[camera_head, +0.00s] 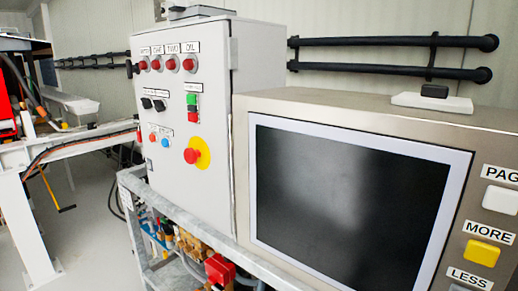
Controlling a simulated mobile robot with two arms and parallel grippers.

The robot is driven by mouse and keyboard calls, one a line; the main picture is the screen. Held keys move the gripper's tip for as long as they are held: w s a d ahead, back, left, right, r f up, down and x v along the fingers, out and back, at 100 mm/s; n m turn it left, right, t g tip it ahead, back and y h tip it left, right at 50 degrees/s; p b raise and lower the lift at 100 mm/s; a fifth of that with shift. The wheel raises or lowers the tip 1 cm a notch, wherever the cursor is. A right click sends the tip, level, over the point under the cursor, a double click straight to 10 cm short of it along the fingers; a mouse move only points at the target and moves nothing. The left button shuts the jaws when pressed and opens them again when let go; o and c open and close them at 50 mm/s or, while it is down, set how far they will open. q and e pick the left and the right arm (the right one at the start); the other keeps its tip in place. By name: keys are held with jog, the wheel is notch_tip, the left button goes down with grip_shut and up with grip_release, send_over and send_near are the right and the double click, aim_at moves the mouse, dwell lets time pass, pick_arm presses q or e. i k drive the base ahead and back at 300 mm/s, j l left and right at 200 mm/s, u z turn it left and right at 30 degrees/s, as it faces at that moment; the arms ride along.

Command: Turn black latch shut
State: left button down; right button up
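A grey control cabinet (215,140) stands left of centre. A small black part (129,68) sits at its upper left edge; I cannot tell if it is a latch. Two small black switches (153,104) are on the cabinet's front face, below the row of red lamps. A black block (434,90) sits on a white plate on top of the screen housing at the right. I cannot tell which of these is the black latch or whether it is turned shut. Neither of my grippers shows in the head view.
A large dark screen (350,200) in a metal housing fills the right, with yellow and white buttons (482,252) beside it. A red emergency button (193,156) is on the cabinet. Black pipes (390,42) run along the wall. A white frame (25,225) stands left; grey floor shows between.

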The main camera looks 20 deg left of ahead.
aim_at(128, 70)
jog(key=i+j+u, duration=0.1)
jog(key=u, duration=0.3)
jog(key=i+j+u, duration=0.1)
jog(key=u, duration=0.3)
jog(key=i+j+u, duration=0.15)
jog(key=u, duration=0.25)
